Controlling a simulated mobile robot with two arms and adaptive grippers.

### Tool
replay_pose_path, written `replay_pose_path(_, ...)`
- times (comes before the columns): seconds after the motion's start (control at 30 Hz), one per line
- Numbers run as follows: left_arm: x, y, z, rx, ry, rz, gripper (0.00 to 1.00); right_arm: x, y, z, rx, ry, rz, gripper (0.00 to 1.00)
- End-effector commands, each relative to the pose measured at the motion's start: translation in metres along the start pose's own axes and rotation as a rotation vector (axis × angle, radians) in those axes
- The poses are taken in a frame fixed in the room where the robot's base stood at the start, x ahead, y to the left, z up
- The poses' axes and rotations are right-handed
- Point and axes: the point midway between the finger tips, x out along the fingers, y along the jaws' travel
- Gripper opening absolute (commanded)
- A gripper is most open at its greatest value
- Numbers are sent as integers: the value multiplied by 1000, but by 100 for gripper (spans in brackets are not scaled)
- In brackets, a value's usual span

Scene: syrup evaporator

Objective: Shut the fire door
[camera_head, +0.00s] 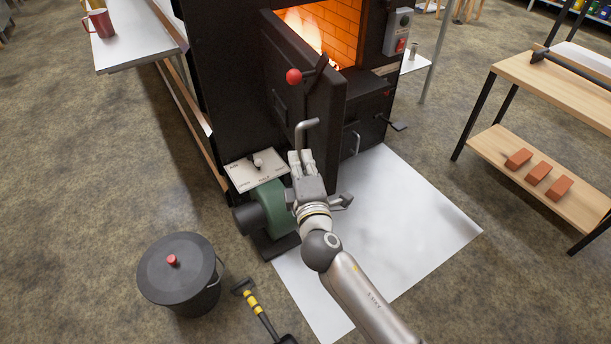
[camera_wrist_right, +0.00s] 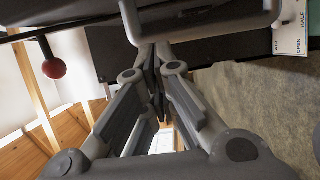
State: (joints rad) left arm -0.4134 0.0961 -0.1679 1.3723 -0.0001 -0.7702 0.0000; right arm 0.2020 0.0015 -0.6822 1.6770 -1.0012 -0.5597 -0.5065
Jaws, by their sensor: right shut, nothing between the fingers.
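The fire door (camera_head: 300,105) is a thick black slab standing open in the head view, swung toward me, with the orange fire in the opening (camera_head: 328,32) behind it. A lever with a red ball (camera_head: 293,76) is on its upper part, and the ball also shows at the left of the right wrist view (camera_wrist_right: 53,68). A grey bent handle (camera_head: 306,126) stands out on the door's lower part. My right gripper (camera_head: 300,156) is shut and empty, its tips just below this handle. The handle (camera_wrist_right: 205,30) crosses the top of the wrist view; contact is unclear. My left gripper is out of view.
A green blower (camera_head: 270,205) and a white labelled plate (camera_head: 256,169) sit left of my gripper. A lidded black bucket (camera_head: 180,268) and a shovel (camera_head: 258,310) are at front left. A white floor sheet (camera_head: 410,225) lies clear at right, before a wooden shelf with bricks (camera_head: 536,175).

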Motion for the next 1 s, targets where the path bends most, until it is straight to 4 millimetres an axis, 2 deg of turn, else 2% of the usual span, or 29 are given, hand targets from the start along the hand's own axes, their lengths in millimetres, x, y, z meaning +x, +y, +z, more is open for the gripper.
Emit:
replay_pose_path(0.1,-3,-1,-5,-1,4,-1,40,22,0,0,1,0,1,0)
replay_pose_path(0.2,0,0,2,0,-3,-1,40,23,0,20,-2,-3,-1,0)
replay_pose_path(0.4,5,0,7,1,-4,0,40,27,0,36,1,0,-1,0)
replay_pose_path(0.87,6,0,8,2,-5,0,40,28,-1,40,2,-1,-2,0)
replay_pose_path(1.0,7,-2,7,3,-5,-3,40,33,-1,50,0,-11,-1,0)
